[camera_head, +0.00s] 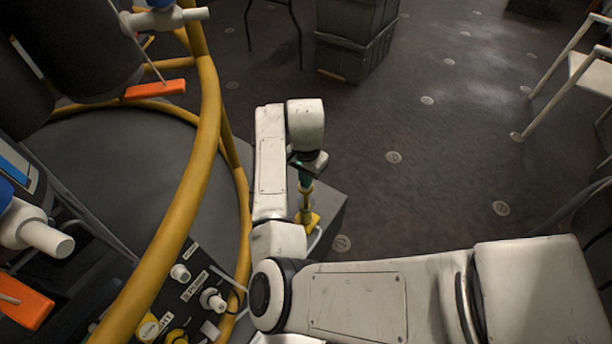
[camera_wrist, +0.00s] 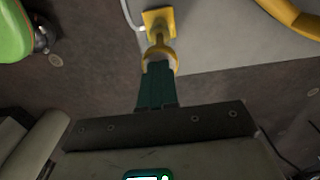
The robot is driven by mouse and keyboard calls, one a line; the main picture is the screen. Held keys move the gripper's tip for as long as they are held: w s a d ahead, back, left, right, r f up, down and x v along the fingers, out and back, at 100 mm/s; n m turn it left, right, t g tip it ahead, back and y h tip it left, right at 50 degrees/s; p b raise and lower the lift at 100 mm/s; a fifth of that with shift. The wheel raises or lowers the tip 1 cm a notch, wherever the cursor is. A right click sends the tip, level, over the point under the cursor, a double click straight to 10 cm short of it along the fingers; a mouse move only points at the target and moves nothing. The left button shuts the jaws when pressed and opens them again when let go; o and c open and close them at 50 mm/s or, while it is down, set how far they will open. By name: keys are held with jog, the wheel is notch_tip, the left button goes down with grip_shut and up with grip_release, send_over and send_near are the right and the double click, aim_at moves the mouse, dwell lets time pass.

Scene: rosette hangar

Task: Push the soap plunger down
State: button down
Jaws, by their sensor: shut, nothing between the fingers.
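A yellow fitting with a square plate and a ring (camera_wrist: 158,22) shows in the wrist view on a grey surface; it looks like the soap plunger, but I cannot be sure. In the head view it is a short yellow upright (camera_head: 312,221) at the grey box's edge. My gripper, with dark green fingers (camera_wrist: 157,70), is shut and empty. The fingertips line up with the yellow ring in the wrist view; in the head view my gripper (camera_head: 304,184) is directly above the upright. I cannot tell whether they touch.
A yellow tubular rail (camera_head: 207,130) curves along the left, near a panel with knobs (camera_head: 190,290). Dark crates (camera_head: 355,40) stand at the back and a white chair (camera_head: 590,70) at the right. A green object (camera_wrist: 14,35) is at the wrist view's upper left. The floor between is clear.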

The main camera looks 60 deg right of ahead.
aim_at(307, 202)
notch_tip(307, 202, down, 8)
jog(key=shift+r+b, duration=0.1)
jog(key=shift+b, duration=0.9)
jog(key=shift+s, duration=0.1)
jog(key=shift+r+p, duration=0.55)
jog(key=shift+p, duration=0.15)
notch_tip(307, 202, up, 13)
jog(key=p, duration=0.5)
jog(key=shift+r, duration=0.15)
jog(key=shift+d, duration=0.1)
